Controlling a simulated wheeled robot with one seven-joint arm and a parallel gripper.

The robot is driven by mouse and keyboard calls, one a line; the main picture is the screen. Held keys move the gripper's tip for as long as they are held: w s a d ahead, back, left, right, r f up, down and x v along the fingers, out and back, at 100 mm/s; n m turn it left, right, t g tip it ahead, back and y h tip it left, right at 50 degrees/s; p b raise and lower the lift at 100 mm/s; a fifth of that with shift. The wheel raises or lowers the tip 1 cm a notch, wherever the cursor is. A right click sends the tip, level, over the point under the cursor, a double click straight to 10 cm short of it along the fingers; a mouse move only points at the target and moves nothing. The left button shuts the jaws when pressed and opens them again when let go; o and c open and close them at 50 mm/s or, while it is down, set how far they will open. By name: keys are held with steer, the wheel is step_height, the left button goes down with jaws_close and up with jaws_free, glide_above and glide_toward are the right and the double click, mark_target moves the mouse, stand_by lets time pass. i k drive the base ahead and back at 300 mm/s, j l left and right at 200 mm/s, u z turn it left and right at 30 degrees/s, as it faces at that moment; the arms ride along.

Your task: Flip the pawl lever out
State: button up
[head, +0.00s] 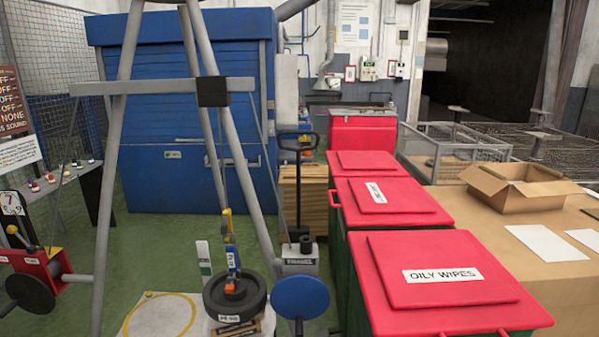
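A red winch-like unit (35,264) stands at the left edge, with a grey drum or shaft (66,267) and a black disc (30,293). A short dark lever with a yellow ball knob (12,230) rises at its upper left. This may be the pawl lever, but the label is too small to read and I cannot tell its position. My gripper is not in view.
A grey tripod frame (119,150) stands over a black round weight (235,296) hanging by a hook. A blue disc (300,298) stands beside it. Red-lidded bins (440,270) and a cardboard box (520,187) fill the right. Green floor (150,235) shows behind the tripod.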

mark_target(12, 230)
steer(key=u, duration=1.85)
